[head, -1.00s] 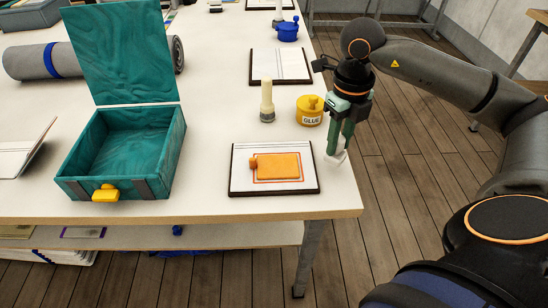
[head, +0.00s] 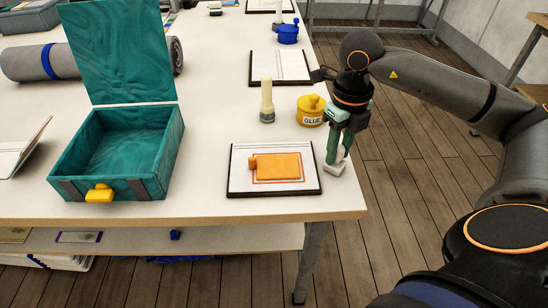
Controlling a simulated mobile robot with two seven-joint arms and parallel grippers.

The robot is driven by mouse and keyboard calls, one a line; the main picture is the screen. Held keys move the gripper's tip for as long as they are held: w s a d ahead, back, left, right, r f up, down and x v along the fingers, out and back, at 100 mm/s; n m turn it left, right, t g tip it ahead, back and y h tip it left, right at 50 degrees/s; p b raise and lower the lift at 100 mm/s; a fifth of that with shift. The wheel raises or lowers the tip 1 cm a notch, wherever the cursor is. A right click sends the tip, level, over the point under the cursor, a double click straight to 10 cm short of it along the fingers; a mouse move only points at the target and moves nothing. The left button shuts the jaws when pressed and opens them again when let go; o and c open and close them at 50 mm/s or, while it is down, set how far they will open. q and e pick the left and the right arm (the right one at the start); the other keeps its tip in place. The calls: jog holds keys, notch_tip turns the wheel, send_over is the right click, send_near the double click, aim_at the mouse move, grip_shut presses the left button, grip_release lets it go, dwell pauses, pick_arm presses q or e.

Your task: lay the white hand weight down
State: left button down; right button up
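The white hand weight (head: 336,168) is a small white piece at the table's right edge, beside the framed board. My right gripper (head: 337,158) points down at it with its green fingers on either side, and looks shut on it. The weight's underside is at about the height of the tabletop; whether it touches the table is hard to tell. My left gripper is not in view.
A board with an orange block (head: 277,167) lies just left of the weight. A yellow glue pot (head: 310,110) and a pale brush (head: 267,100) stand behind. An open teal box (head: 120,150) stands left. The table edge (head: 300,214) is close to the weight.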

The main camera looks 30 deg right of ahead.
jog(key=o, duration=0.5)
pick_arm(q)
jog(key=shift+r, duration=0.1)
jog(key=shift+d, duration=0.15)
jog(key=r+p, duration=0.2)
jog(key=p, duration=0.1)
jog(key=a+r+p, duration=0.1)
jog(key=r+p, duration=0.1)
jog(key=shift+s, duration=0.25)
pick_arm(e)
notch_tip(320, 180, up, 12)
jog(key=shift+r, duration=0.25)
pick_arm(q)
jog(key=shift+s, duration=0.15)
pick_arm(e)
jog(key=shift+s, duration=0.15)
